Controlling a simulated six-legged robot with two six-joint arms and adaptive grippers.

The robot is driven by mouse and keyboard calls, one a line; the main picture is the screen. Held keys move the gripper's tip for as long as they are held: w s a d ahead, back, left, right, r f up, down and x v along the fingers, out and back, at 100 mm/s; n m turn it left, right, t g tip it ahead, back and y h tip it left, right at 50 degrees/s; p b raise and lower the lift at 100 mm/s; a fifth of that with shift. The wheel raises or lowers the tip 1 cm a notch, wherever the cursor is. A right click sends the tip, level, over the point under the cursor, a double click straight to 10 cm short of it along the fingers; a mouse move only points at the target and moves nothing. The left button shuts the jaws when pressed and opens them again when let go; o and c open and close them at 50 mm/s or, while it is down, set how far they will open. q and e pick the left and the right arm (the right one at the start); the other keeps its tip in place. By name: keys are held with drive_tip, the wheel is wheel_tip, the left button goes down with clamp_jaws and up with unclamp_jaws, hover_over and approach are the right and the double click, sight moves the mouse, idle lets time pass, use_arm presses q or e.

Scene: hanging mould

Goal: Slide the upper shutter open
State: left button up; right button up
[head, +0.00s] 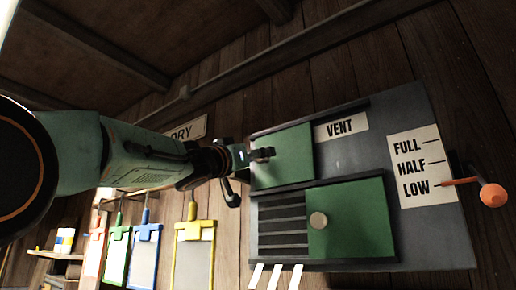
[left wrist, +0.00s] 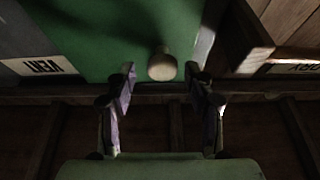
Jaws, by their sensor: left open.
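The upper shutter (head: 292,165) is a green panel at the left end of its track on the dark grey vent board (head: 385,115). It fills the upper part of the left wrist view (left wrist: 110,30). Its pale round knob (left wrist: 162,66) shows there, just beyond and between the fingertips of my open left gripper (left wrist: 162,82). No finger visibly touches the knob. In the head view my left gripper (head: 262,154) is in front of the shutter's left part and hides the knob. My right gripper is out of view.
The lower green shutter (head: 360,225) with a pale knob (head: 318,220) sits at the right, beside open dark slats (head: 282,225). An orange lever (head: 490,195) points at LOW on the label (head: 420,165). Coloured clipboards (head: 195,255) hang at lower left.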

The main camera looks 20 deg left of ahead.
use_arm(q)
drive_tip(key=shift+w+d, duration=0.1)
drive_tip(key=shift+w, duration=0.65)
drive_tip(key=shift+s+a+r, duration=0.1)
drive_tip(key=shift+s+a, duration=0.2)
drive_tip(key=shift+s, duration=0.3)
drive_tip(key=shift+s+r, duration=0.1)
drive_tip(key=shift+s, duration=0.05)
drive_tip(key=shift+c, duration=0.7)
drive_tip(key=shift+d, duration=0.2)
drive_tip(key=shift+c, duration=0.8)
drive_tip(key=shift+w+d+f, duration=0.1)
drive_tip(key=shift+w+f, duration=0.1)
drive_tip(key=shift+w, duration=0.3)
drive_tip(key=c, duration=0.3)
drive_tip(key=shift+c, duration=1.4)
clamp_jaws()
drive_tip(key=shift+f, duration=0.1)
